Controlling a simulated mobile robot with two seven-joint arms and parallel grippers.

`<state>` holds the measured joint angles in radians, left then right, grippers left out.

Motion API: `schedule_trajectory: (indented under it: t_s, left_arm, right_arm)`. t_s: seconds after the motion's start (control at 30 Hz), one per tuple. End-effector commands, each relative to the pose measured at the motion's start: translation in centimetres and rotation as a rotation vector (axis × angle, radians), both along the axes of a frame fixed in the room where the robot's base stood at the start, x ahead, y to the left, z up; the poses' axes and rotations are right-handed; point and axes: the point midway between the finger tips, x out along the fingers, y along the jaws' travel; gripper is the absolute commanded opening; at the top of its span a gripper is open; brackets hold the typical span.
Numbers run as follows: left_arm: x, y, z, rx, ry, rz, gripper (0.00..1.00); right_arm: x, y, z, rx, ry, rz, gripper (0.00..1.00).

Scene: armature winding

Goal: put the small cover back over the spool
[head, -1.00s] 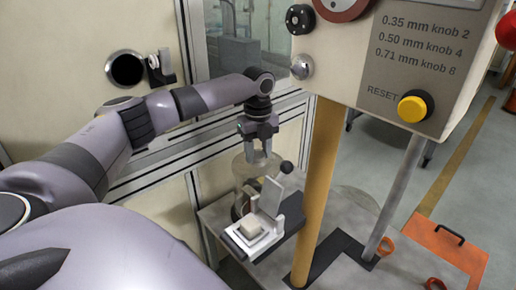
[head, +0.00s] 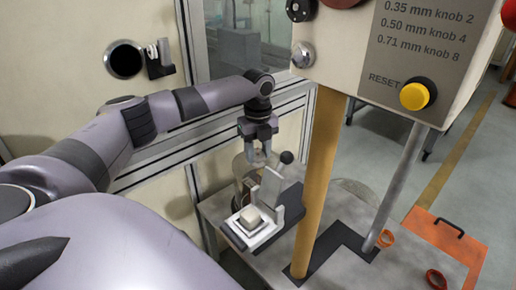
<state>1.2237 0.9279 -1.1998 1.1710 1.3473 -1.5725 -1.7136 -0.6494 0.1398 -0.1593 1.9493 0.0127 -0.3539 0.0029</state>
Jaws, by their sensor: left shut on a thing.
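My left gripper (head: 258,160) points down over the bench behind the yellow post. It is shut on what looks like the see-through small cover (head: 242,166), a pale clear shell that is hard to make out. The cover shows around and behind the fingertips. My right gripper is not in view.
A white fixture with an upright plate (head: 271,188) and pale block (head: 250,216) stands just in front. A black ball knob (head: 287,157) is close right of the gripper. The yellow post (head: 319,185) and control panel (head: 430,60) stand right.

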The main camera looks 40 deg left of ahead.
Motion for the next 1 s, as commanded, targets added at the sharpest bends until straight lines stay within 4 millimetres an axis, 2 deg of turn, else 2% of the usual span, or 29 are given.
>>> schedule_trajectory:
  t_s: [0.17, 0.2, 0.27, 0.3, 0.63, 1.0]
  left_arm:
    - [0.0, 0.0, 0.0, -0.001, -0.002, 0.000, 0.00]
    - [0.0, 0.0, 0.0, -0.001, -0.002, 0.000, 0.49]
    - [0.0, 0.0, 0.1, -0.001, -0.002, 0.000, 0.69]
    - [0.0, 0.0, 0.1, -0.001, -0.002, 0.000, 0.72]
    - [0.1, 0.0, 0.4, -0.001, -0.002, 0.000, 0.72]
    - [0.1, 0.0, 6.0, 0.000, -0.004, -0.001, 0.72]
  right_arm:
    - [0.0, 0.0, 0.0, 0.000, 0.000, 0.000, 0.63]
    - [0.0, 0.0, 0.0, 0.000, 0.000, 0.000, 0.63]
    - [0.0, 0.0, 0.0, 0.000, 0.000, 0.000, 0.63]
    - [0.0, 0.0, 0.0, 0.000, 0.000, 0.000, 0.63]
    - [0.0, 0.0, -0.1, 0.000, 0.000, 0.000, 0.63]
    - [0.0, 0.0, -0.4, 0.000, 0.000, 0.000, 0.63]
